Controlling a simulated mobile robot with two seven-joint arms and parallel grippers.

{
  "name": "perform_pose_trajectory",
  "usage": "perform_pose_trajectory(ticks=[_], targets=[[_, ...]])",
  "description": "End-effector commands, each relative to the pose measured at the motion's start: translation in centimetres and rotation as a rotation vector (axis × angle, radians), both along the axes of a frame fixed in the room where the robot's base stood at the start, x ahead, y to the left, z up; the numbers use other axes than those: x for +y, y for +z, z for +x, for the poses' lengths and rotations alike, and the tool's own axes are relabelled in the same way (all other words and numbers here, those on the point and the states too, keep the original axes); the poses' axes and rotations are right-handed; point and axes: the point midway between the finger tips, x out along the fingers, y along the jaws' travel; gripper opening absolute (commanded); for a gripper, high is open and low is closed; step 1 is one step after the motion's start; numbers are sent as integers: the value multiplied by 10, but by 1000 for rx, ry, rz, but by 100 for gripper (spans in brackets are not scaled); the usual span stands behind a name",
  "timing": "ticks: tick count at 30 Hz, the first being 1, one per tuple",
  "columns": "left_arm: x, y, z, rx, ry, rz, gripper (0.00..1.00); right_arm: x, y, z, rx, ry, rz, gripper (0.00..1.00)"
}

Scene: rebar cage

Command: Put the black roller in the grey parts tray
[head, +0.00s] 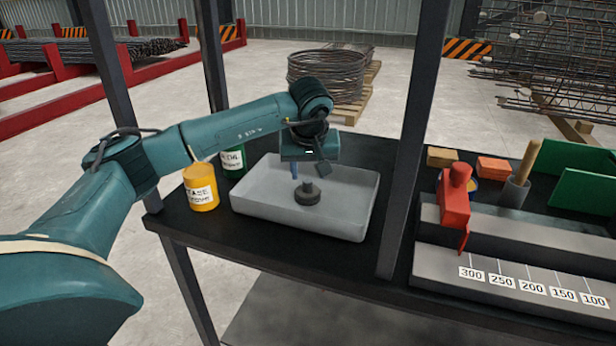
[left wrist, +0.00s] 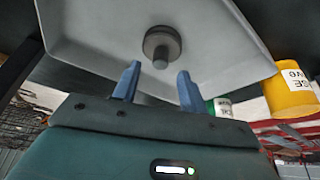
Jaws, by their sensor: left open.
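The black roller (head: 307,193) lies inside the grey parts tray (head: 345,219), on its floor, with its short stub pointing up. In the left wrist view the roller (left wrist: 162,45) shows in front of my fingertips, inside the tray (left wrist: 95,25). My left gripper (head: 308,172) is over the tray, just behind and above the roller. In the left wrist view its two blue fingers (left wrist: 157,80) are spread apart with nothing between them. The fingers look apart from the roller. My right gripper is in neither view.
A yellow can (head: 201,188) and a green can (head: 232,162) stand left of the tray. A dark frame post (head: 410,150) rises right of it. Farther right are a red clamp-like tool (head: 454,198), a grey channel with number labels (head: 500,275) and green plates (head: 585,190).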

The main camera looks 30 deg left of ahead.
Motion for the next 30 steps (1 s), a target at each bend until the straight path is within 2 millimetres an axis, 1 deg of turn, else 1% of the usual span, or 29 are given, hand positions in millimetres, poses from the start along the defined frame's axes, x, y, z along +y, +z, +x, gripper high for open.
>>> perform_pose_trajectory(ticks=[1, 6, 9, 12, 18, 30], targets=[[-2, 13, -3, -5, 0, 0, 42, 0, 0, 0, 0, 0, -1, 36], [-11, 46, -14, -5, -1, 0, 42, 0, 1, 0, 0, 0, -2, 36], [-14, 61, -19, -4, 0, 0, 42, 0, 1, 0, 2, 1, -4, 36], [-17, 72, -23, -2, 0, 0, 42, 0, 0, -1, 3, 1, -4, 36], [-19, 79, -26, 1, 0, 1, 42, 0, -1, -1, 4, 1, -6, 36], [-19, 79, -26, 1, 0, 1, 42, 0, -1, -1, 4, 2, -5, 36]])
